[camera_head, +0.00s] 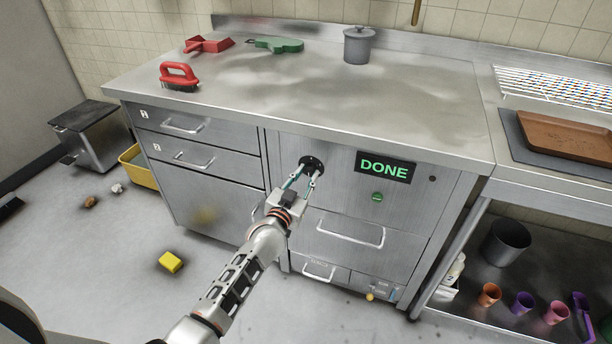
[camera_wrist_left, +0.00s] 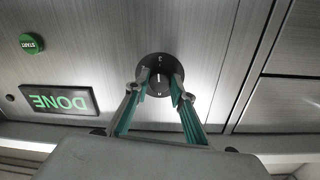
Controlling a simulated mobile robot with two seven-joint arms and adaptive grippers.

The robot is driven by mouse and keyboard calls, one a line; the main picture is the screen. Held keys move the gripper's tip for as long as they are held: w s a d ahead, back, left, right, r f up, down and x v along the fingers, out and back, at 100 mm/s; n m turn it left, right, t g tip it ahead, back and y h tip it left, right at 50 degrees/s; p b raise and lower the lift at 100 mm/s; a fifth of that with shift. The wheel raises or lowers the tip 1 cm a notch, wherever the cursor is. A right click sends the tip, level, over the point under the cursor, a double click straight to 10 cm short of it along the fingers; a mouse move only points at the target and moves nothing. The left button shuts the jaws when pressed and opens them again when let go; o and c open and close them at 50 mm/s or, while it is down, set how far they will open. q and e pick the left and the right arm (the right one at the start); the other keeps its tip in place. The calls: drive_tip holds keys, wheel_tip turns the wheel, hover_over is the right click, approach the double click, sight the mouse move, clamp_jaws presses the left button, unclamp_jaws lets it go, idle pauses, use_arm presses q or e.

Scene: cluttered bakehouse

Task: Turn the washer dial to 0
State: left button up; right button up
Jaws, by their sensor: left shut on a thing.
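The washer dial (camera_head: 313,161) is a round black knob on the steel front of the washer (camera_head: 340,200). My left gripper (camera_head: 309,172) reaches it from the front, with its two teal-lined fingers shut on it. In the left wrist view, the fingertips (camera_wrist_left: 159,76) sit on either side of the dial's (camera_wrist_left: 158,62) middle, where a pale pointer line shows. Pale marks ring the dial, too small to read for sure. The display (camera_head: 386,168) to the right of the dial reads DONE in green. A green button (camera_head: 377,197) labelled START in the left wrist view sits below the display.
Drawer handles (camera_head: 350,233) stick out below the dial. A yellow sponge (camera_head: 170,262) lies on the floor. Steel drawers (camera_head: 197,125) stand left.

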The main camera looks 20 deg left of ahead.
use_arm(q)
drive_tip(key=n, duration=0.3)
drive_tip(key=shift+r+p, duration=0.1)
drive_tip(key=shift+p, duration=0.3)
drive_tip(key=shift+n, duration=1.4)
drive_tip(key=shift+d+n+p, duration=0.1)
drive_tip(key=shift+n+p, duration=0.2)
drive_tip(key=shift+n, duration=0.7)
drive_tip(key=n, duration=0.4)
drive_tip(key=shift+n, duration=0.3)
drive_tip(key=n, duration=0.5)
drive_tip(key=shift+d+n+y, duration=0.15)
drive_tip(key=shift+n+y, duration=0.15)
drive_tip(key=n, duration=0.4)
drive_tip(key=shift+n, duration=0.4)
drive_tip(key=n, duration=0.4)
drive_tip(key=shift+r+n+y+b, duration=0.15)
drive_tip(key=shift+n+y+b, duration=0.15)
drive_tip(key=n, duration=0.4)
drive_tip(key=shift+n, duration=0.3)
drive_tip(key=shift+r+n+b, duration=0.1)
drive_tip(key=shift+n+b, duration=0.25)
drive_tip(key=shift+n, duration=1.65)
use_arm(e)
drive_tip(key=shift+w+d+r, duration=0.1)
drive_tip(key=shift+w+d, duration=0.05)
drive_tip(key=shift+w, duration=0.05)
drive_tip(key=shift+s, duration=0.25)
